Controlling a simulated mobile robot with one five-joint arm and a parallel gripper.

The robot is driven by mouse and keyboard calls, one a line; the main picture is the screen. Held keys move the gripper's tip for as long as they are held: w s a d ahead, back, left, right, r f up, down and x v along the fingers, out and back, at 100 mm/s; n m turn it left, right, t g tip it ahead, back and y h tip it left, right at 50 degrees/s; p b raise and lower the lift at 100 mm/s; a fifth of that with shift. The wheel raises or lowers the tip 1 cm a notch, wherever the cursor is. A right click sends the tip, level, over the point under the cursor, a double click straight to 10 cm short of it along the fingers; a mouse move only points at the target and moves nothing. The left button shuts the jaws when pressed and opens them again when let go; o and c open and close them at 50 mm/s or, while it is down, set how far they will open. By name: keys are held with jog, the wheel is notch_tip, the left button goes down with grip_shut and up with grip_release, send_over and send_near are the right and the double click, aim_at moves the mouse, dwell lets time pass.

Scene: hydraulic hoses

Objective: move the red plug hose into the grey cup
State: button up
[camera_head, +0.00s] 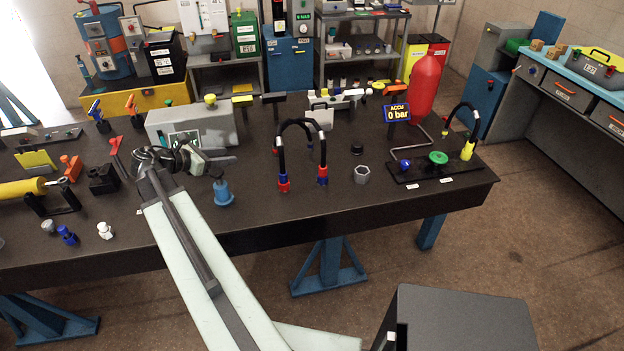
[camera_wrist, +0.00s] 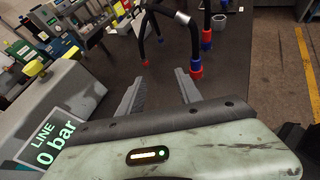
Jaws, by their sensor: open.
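Black arched hoses (camera_head: 301,122) stand on the dark bench, right of my gripper. One plug end (camera_head: 283,183) has red at its foot; the other plug end (camera_head: 322,176) shows blue and red. Both rest low at the bench top. In the wrist view a red plug (camera_wrist: 195,69) with a blue band lies beyond the right finger. The grey cup (camera_head: 361,174) stands open on the bench to the right of the hoses. My gripper (camera_head: 222,160) is open and empty, left of the hoses; its two spread fingers show in the wrist view (camera_wrist: 160,76). Which hose joins which plug is unclear.
A blue fitting (camera_head: 222,193) stands just below my gripper. A grey box (camera_head: 190,127) with a display is behind it. A black plate (camera_head: 435,167) with a green knob and another hose lies right of the cup. A small black cap (camera_head: 357,148) sits behind the cup.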

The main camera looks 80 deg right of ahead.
jog(key=s+d+f+m+g+y+b, duration=0.1)
jog(key=s+d, duration=0.2)
jog(key=s, duration=0.4)
jog(key=s+d+m+g+b, duration=0.1)
jog(key=s+d+g, duration=0.1)
jog(key=s+d, duration=0.3)
jog(key=m+g+y+b, duration=0.1)
jog(key=m+y+b, duration=0.1)
jog(key=b, duration=0.2)
send_over(324, 166)
jog(key=shift+d+f, duration=0.2)
jog(key=shift+f, duration=0.7)
jog(key=shift+d+f, duration=0.2)
jog(key=shift+f, duration=0.65)
jog(key=shift+w, duration=0.1)
grip_shut()
